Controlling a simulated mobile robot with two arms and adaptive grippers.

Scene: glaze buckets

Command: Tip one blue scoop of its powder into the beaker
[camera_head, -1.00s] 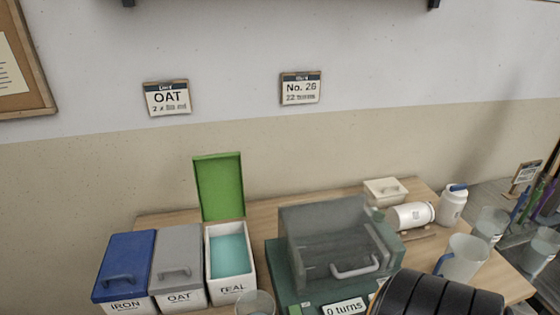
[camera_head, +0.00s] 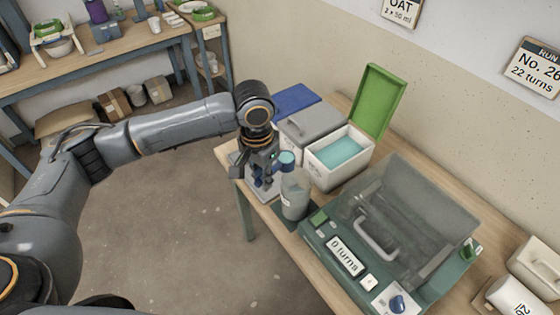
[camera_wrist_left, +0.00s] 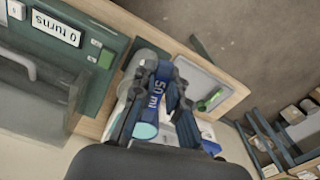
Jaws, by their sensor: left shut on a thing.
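My left gripper (camera_head: 262,178) is shut on the handle of a blue scoop (camera_head: 287,159). Teal powder shows in the scoop's cup, which looks about level. In the left wrist view the blue scoop handle (camera_wrist_left: 156,92) marked "50 ml" lies between my left gripper's fingers (camera_wrist_left: 160,105), with teal powder (camera_wrist_left: 145,131) in the cup. The clear beaker (camera_head: 295,197) stands at the table's front edge, just below the scoop cup in the head view. I cannot tell whether they touch. The open white tub (camera_head: 326,174) of teal powder stands behind. My right gripper is out of view.
Grey-lidded (camera_head: 312,122) and blue-lidded (camera_head: 293,98) tubs stand beside the open tub, whose green lid (camera_head: 382,100) stands up. The green machine (camera_head: 320,232), reading "0 turns", is right of the beaker. A grey tray (camera_head: 262,194) lies under my left gripper.

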